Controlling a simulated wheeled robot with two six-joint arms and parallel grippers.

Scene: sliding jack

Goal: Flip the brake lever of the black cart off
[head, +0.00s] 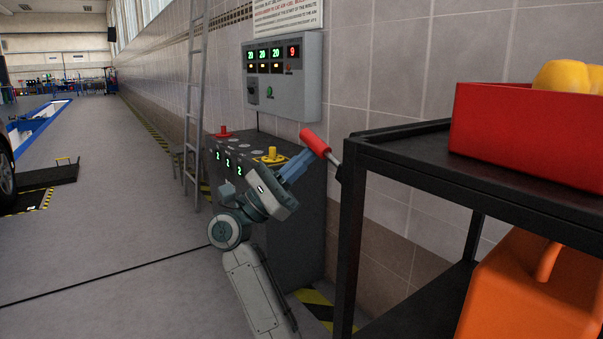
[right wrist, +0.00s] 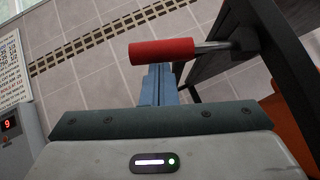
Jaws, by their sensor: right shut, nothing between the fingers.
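The black cart (head: 349,210) stands at the right in the head view. Its brake lever has a red grip (head: 315,142) on a metal rod that joins the cart's upper left corner. In the head view the lever points up and to the left. My right gripper (head: 303,161) is shut and empty, just below the red grip. In the right wrist view the red grip (right wrist: 161,51) lies across the picture just beyond the blue fingers (right wrist: 159,82). I cannot tell whether the fingers touch it. My left gripper is not in view.
A red bin (head: 520,135) with yellow things sits on the cart's top, and an orange container (head: 530,290) is on its lower shelf. A grey control cabinet (head: 290,235) stands behind my right arm. Open floor lies to the left.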

